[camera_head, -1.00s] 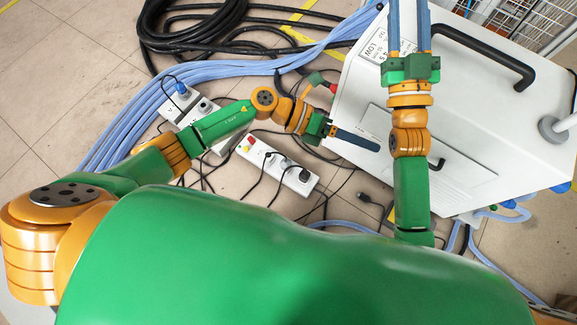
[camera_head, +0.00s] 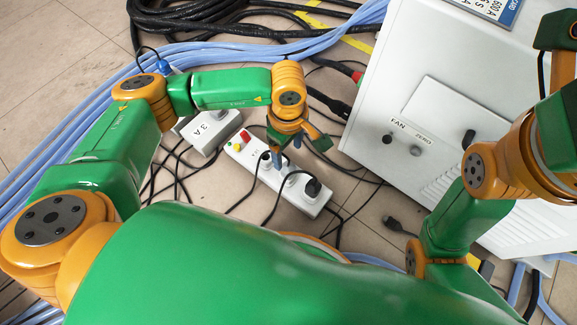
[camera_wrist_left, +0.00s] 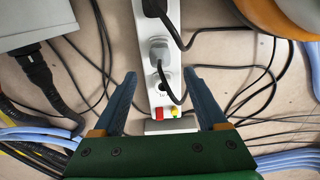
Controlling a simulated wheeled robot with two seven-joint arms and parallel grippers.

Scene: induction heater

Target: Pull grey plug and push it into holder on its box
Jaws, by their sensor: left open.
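My left gripper (camera_head: 285,155) is open above the white power strip (camera_head: 303,199), pointing down. In the left wrist view, its two blue fingers (camera_wrist_left: 161,76) are apart, one on each side of the strip (camera_wrist_left: 161,107). The grey plug (camera_wrist_left: 159,50) is in a socket of the strip, beyond the fingertips, with a dark cable looping from it. In the head view my fingers partly cover that area. A grey box marked 3 A (camera_head: 207,132) lies left of the strip; I cannot tell which part is the holder. My right gripper's fingers are out of view.
A black plug (camera_head: 312,187) sits at the strip's far end. A large white cabinet marked FAN and ZERO (camera_head: 400,110) stands to the right. Thin black cables surround the strip, and blue hoses (camera_head: 70,140) and thick black cables (camera_head: 190,18) lie behind.

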